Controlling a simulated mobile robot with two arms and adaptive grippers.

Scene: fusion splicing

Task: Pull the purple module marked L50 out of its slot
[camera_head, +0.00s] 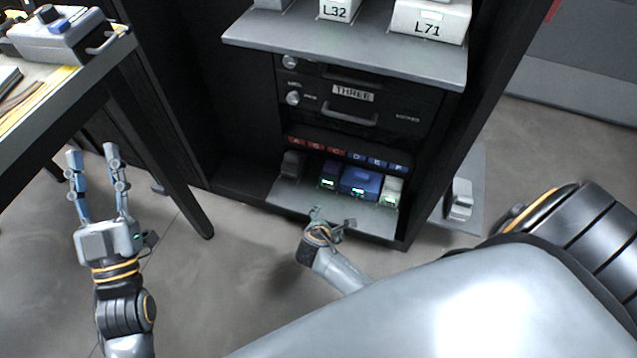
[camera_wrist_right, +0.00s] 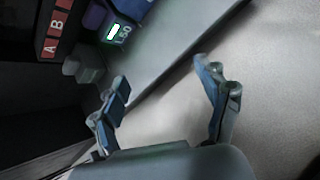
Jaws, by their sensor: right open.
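The purple module (camera_head: 330,171) sits in the lower bay of the dark cabinet, below the row of lettered tags, with a lit green label at its front. In the right wrist view its label reads L50, and part of the module (camera_wrist_right: 96,15) shows at the upper edge. My right gripper (camera_head: 332,216) is open and empty, in front of the shelf and apart from the module. In the right wrist view its fingers (camera_wrist_right: 160,75) are spread, with the shelf edge and floor beyond them. My left gripper (camera_head: 91,152) is open and empty, far left above the floor.
A blue module (camera_head: 361,181) and a light grey one (camera_head: 392,188) stand right of the purple module; a dark block (camera_head: 292,164) stands left. A grey shelf (camera_head: 350,44) with L32 and L71 boxes juts out above. A table (camera_head: 95,72) stands left.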

